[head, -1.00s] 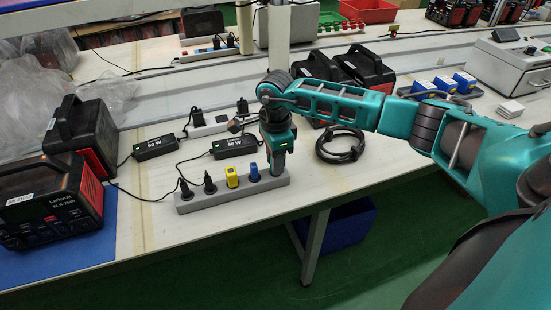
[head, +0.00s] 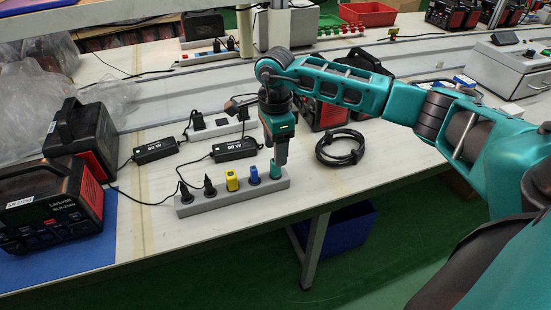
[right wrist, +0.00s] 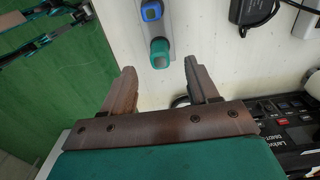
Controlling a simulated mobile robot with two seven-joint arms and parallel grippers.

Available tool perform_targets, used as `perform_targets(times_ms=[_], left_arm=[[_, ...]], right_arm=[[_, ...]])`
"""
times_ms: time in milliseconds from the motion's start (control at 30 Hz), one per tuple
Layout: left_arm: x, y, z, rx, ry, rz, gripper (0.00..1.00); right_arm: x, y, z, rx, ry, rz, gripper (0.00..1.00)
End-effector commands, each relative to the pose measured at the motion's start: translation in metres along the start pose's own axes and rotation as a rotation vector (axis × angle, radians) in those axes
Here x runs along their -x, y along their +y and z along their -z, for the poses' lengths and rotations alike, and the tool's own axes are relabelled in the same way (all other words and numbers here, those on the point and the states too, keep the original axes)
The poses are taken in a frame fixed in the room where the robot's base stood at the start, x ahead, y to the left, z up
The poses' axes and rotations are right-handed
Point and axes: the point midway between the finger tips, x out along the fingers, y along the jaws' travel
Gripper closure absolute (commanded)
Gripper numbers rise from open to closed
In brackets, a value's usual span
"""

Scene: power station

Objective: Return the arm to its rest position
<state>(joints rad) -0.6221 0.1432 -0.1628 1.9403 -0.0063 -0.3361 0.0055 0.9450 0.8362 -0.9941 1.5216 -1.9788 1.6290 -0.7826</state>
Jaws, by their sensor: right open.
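My right gripper (head: 281,158) points down just above the right end of a grey power strip (head: 236,202). It is open and empty, with its fingers (right wrist: 161,72) spread apart in the right wrist view. A teal plug (head: 275,171) sits upright in the strip's right end, and it also shows (right wrist: 160,53) beyond the fingertips. A blue plug (head: 254,175), a yellow plug (head: 232,181) and black plugs (head: 209,186) stand along the same strip. My right arm reaches in from the right. My left gripper is not in view.
Two black adapters (head: 234,149) lie behind the strip. A second, pale strip (head: 218,128) stands farther back. A coiled black cable (head: 340,147) lies right of the gripper. Black-and-red power stations (head: 50,208) stand at the left. The white table (head: 160,228) is clear at its front.

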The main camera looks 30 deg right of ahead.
Motion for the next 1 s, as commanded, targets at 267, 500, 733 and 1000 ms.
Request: perform_targets(times_ms=[267, 500, 733, 1000], left_arm=[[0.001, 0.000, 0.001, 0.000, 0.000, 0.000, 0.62], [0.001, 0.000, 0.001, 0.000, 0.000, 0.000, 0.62], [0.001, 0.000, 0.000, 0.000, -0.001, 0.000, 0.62], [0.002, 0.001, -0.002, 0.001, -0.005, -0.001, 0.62]], right_arm=[[0.057, -0.001, 0.000, 0.000, -0.001, 0.003, 0.41], [0.074, 0.000, 0.000, -0.001, 0.000, 0.000, 0.41], [0.068, 0.004, -0.010, 0.005, -0.036, -0.015, 0.41], [0.022, 0.077, -0.143, -0.064, -0.579, -0.262, 0.41]])
